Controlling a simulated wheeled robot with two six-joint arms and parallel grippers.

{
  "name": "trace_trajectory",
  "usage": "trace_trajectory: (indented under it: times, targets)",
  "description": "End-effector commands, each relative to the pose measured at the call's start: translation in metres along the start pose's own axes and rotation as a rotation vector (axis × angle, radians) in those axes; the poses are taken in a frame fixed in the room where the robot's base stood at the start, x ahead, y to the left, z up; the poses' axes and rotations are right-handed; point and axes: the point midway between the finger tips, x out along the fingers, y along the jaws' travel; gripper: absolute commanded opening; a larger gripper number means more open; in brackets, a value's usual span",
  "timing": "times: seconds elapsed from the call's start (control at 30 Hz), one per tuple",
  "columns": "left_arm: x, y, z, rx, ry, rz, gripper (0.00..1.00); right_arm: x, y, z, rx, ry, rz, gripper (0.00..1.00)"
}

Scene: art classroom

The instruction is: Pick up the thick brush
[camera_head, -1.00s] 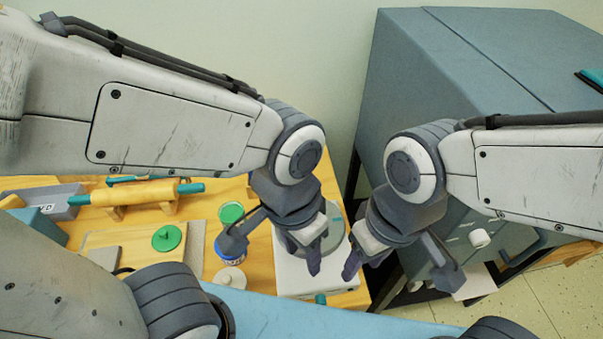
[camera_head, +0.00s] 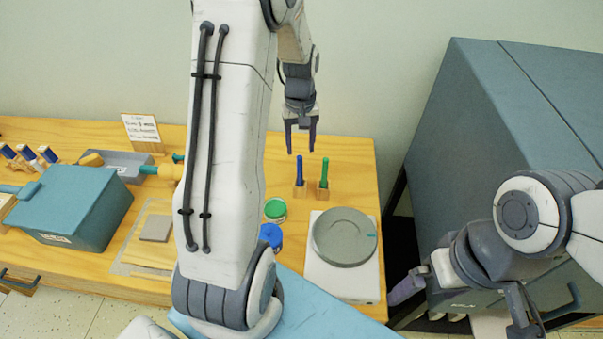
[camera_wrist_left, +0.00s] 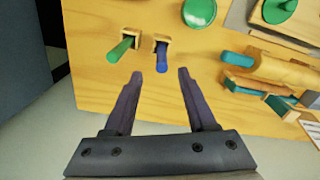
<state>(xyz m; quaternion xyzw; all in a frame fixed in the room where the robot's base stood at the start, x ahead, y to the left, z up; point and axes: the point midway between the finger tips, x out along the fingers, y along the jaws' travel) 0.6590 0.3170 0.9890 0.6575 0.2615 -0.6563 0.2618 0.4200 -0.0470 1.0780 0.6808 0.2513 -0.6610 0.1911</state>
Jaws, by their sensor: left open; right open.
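Two upright brush-like sticks stand in small wooden holders near the back right of the table: a blue one (camera_head: 299,171) and a green one (camera_head: 324,172). I cannot tell for sure which is the thick brush. My left gripper (camera_head: 300,142) is open and empty, pointing down just above the blue stick. In the left wrist view the blue stick (camera_wrist_left: 161,58) appears just beyond and between the fingertips (camera_wrist_left: 160,76); the green stick (camera_wrist_left: 121,49) is to the left, outside the fingers. My right gripper (camera_head: 465,309) is open and empty at the lower right, off the table.
A grey round plate on a white device (camera_head: 340,285), and green (camera_head: 275,209) and blue (camera_head: 270,235) lidded jars, stand in front of the sticks. A teal box (camera_head: 75,205) and a sign card (camera_head: 141,128) are to the left. A large blue-grey cabinet (camera_head: 470,130) stands right.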

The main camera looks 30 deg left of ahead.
Motion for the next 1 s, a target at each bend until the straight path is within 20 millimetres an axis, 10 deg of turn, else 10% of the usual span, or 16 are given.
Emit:
trace_trajectory:
  times: [1.0]
  targets:
    - [0.102,-0.002,0.001,-0.006,-0.001,-0.001,0.56,-0.019,-0.001,-0.001,0.000,0.000,0.000,1.00]
